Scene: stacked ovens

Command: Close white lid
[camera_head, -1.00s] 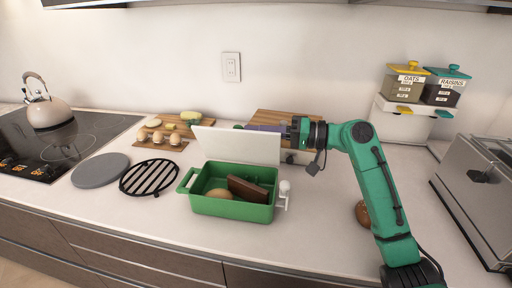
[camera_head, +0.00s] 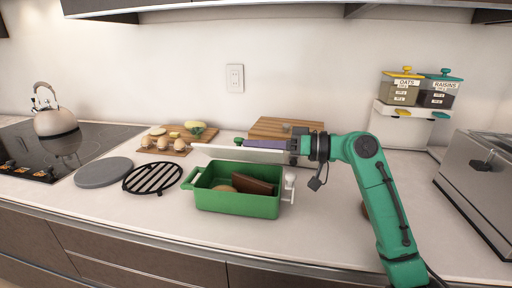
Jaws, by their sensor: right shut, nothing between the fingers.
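The green box (camera_head: 236,202) stands open-topped on the counter, with a brown block (camera_head: 253,184) and a rounded tan item (camera_head: 224,188) inside. A white latch (camera_head: 289,186) sits at the box's right end. My left gripper is not in view.
A black trivet (camera_head: 153,178) and a grey round plate (camera_head: 104,171) lie left of the box. A metal toaster (camera_head: 480,185) is at right. The counter before the box is clear.

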